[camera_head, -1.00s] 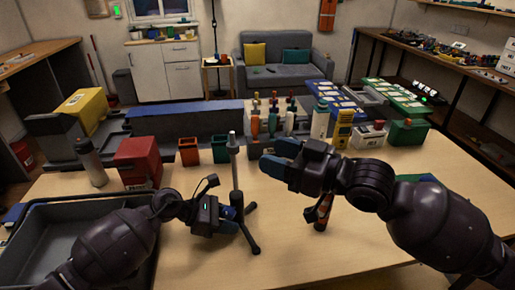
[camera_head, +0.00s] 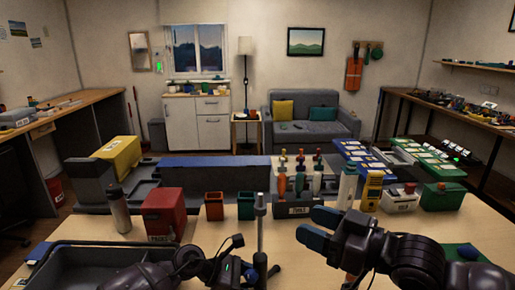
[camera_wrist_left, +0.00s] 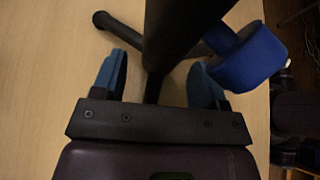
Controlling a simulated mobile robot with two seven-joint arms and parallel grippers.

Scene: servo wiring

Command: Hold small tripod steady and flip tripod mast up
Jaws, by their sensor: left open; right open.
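The small tripod has a thin upright mast (camera_head: 260,228) with a light metal tip, at the lower middle of the head view. Its lower part is mostly cut off there. In the left wrist view its dark column (camera_wrist_left: 180,28) and spread legs (camera_wrist_left: 118,26) show close up. My left gripper (camera_wrist_left: 158,82) is open, with a tripod leg between its blue fingers and a gap on each side. In the head view it is partly hidden at the bottom edge. My right gripper (camera_head: 318,230) is open and empty, to the right of the mast and apart from it.
A red box (camera_head: 163,215) and grey bottle (camera_head: 118,210) are left. A grey tray (camera_head: 75,262) lies at front left. A blue rounded piece (camera_wrist_left: 248,58) sits beside the column.

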